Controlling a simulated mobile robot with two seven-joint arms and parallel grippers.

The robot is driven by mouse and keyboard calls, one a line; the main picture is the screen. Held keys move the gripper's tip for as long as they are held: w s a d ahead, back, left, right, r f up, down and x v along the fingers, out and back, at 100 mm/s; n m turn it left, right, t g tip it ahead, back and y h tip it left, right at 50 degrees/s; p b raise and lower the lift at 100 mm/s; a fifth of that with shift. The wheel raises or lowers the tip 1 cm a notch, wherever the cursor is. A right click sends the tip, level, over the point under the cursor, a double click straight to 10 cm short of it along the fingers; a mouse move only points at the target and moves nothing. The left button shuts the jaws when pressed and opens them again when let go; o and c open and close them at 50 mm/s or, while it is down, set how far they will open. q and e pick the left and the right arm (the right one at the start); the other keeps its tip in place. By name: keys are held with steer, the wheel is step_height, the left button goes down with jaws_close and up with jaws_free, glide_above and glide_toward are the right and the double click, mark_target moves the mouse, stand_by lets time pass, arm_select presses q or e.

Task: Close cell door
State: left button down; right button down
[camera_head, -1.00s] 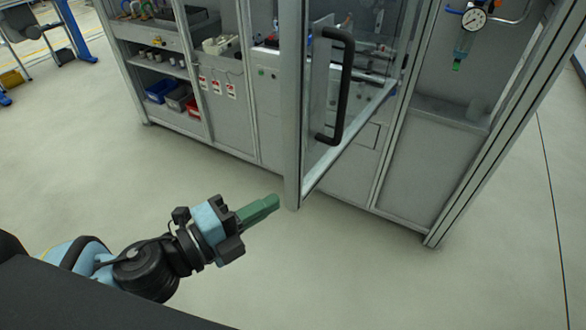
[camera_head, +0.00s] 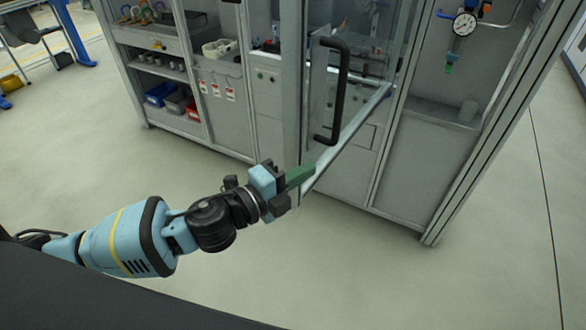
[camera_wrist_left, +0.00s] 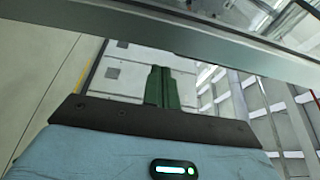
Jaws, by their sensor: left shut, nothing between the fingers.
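The cell door (camera_head: 334,158) is a clear panel in a grey metal frame, and it stands open, swung out from the cell toward me. A black bar handle (camera_head: 343,88) is on its face near the free edge. My left gripper (camera_head: 302,175) has green fingers, shut and empty. In the head view it overlaps the lower part of the door near its free edge, below the handle; I cannot tell whether it touches. In the left wrist view the green fingers (camera_wrist_left: 161,86) are together, with a grey frame bar (camera_wrist_left: 190,42) across the view beyond them. My right gripper is not in view.
The cell's grey cabinet (camera_head: 270,125) stands behind the door, with shelves and bins (camera_head: 170,97) to the left. A pressure gauge (camera_head: 465,23) hangs inside at the right. The floor (camera_head: 350,265) in front is clear.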

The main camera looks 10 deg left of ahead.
arm_select(q)
steer(key=shift+w+a, duration=0.2)
steer(key=shift+a, duration=0.3)
steer(key=shift+w+a, duration=0.15)
steer(key=shift+a, duration=0.35)
